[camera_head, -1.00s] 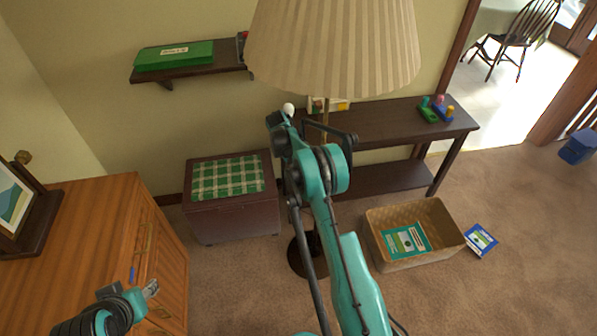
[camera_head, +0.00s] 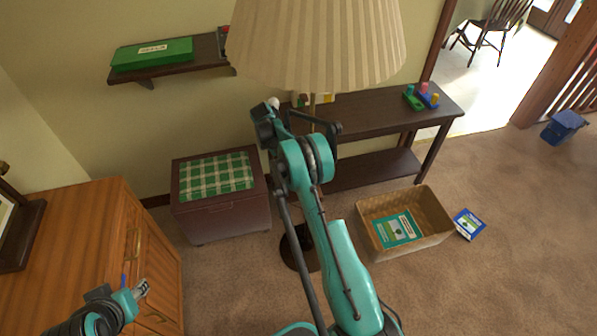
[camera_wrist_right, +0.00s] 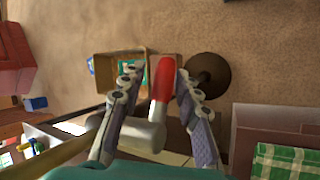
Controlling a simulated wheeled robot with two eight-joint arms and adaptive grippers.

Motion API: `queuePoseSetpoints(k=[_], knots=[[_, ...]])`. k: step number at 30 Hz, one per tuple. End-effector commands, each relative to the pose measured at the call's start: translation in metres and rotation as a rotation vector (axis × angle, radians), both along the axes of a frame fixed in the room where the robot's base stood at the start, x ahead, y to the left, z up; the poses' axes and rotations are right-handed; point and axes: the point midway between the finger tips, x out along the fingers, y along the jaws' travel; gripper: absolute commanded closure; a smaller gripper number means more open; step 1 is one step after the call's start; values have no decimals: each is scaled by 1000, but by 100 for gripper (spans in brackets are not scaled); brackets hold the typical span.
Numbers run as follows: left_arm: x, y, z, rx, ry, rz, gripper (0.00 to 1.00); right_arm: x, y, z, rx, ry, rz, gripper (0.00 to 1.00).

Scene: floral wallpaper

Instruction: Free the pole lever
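A floor lamp with a pleated cream shade (camera_head: 318,45) stands in front of the wall; its dark round base (camera_head: 292,250) is partly hidden by my right arm. In the right wrist view, a red lever (camera_wrist_right: 162,82) joins a grey-white cylinder (camera_wrist_right: 143,134) near a tan pole (camera_wrist_right: 48,158). My right gripper (camera_wrist_right: 160,72) is open, one finger on each side of the red lever, with gaps showing. In the head view its fingers are hidden by the wrist. My left gripper (camera_head: 142,288) is low at the left, beside the wooden cabinet; its finger gap is too small to judge.
A dark console table (camera_head: 385,108) stands behind the lamp. A chest with a green plaid top (camera_head: 215,178) is left of it. A basket (camera_head: 440,213) and a blue box (camera_head: 469,223) lie on the carpet. The wooden cabinet (camera_head: 75,235) is at lower left.

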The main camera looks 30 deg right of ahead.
Motion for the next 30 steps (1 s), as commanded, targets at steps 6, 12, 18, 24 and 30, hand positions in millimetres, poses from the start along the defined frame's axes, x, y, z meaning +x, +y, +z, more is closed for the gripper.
queuePoseSetpoints(k=[6, 12, 18, 24, 30], knots=[[0, 0, 0, 0, 0, 0, 60, 3, 2, 3, 0, -2, 1, 68], [0, 0, 0, 0, 0, 0, 60, 18, 11, 30, 1, -3, 3, 68], [0, 0, 0, 0, 0, 0, 60, 31, 18, 55, 0, -8, 3, 68], [0, 0, 0, 0, 0, 0, 60, 36, 21, 63, -1, -10, 3, 68], [0, 0, 0, 0, 0, 0, 60, 35, 21, 63, -1, -10, 3, 68]])
